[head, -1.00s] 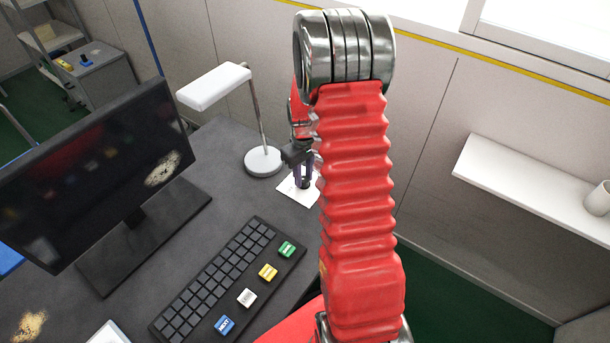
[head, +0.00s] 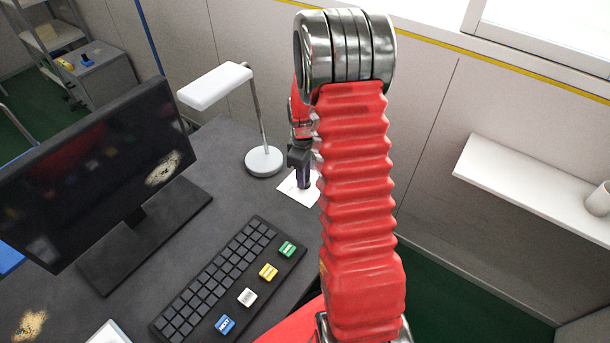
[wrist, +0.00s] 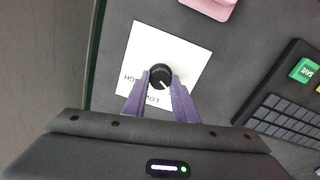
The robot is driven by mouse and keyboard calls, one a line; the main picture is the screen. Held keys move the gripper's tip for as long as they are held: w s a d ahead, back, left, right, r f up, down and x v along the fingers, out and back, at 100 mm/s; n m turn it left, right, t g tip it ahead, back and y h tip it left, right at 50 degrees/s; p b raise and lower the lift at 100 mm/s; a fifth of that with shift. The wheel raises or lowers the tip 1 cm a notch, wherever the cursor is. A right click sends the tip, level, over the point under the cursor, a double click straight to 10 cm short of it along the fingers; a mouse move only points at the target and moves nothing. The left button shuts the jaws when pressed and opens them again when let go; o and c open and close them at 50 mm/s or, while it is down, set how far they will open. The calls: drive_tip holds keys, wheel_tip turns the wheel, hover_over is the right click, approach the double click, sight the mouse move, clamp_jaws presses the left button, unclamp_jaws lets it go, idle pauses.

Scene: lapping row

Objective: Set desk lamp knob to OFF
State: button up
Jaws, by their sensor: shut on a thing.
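The black desk lamp knob (wrist: 160,70) sits on a white label plate (wrist: 190,55) on the desk. In the wrist view its white pointer line aims down and slightly right. LOW and part of HIGH are readable on the plate; I see no OFF mark, and the fingers cover some of the plate. My gripper (wrist: 160,78) has its purple fingers shut on the knob, one on each side. In the head view my gripper (head: 304,184) stands over the plate (head: 290,190), and the knob is hidden. The white desk lamp (head: 263,161) stands left of the plate.
A keyboard (head: 215,275) with coloured keys lies in front of the plate. A monitor (head: 95,180) stands at the left. A white wall shelf (head: 530,185) holding a white cup (head: 598,200) is at the right. A pale pink object (wrist: 210,6) shows at the wrist view's top.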

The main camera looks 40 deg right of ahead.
drive_tip(key=shift+w+d+r, duration=0.1)
drive_tip(key=shift+w+r, duration=0.05)
drive_tip(key=shift+w, duration=0.1)
drive_tip(key=o, duration=1)
drive_tip(key=shift+s, duration=0.2)
drive_tip(key=shift+o, duration=0.2)
wheel_tip(320, 180, up, 14)
drive_tip(key=shift+f, duration=0.25)
drive_tip(key=shift+m, duration=0.3)
